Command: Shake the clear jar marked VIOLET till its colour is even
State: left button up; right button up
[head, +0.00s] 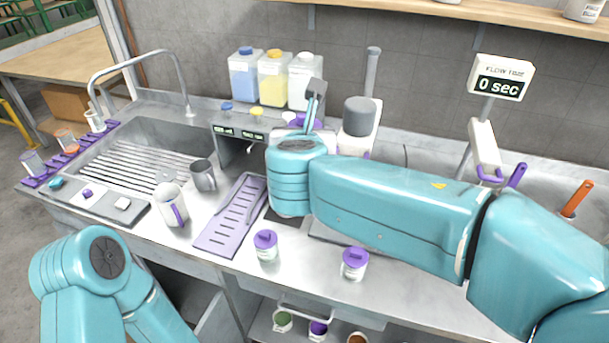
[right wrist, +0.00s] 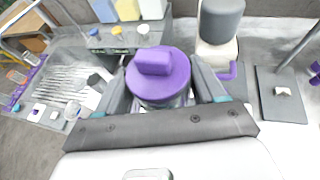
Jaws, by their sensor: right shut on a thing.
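My right gripper (right wrist: 163,98) is shut on a jar with a purple knobbed lid (right wrist: 158,75). In the right wrist view the lid faces the camera and a little of the jar's clear wall shows below it. The lid hides the contents, so their evenness cannot be told, and no VIOLET mark is readable. In the head view my right arm hides most of this jar; a bit of purple (head: 303,121) shows by the gripper (head: 313,104), above the back of the counter. My left arm is at the lower left, with its gripper out of view.
A sink (head: 140,160) lies further left. A timer (head: 501,78) reads 0 sec.

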jog(key=f, duration=0.6)
jog(key=shift+s+f, duration=0.2)
jog(key=shift+f, duration=0.25)
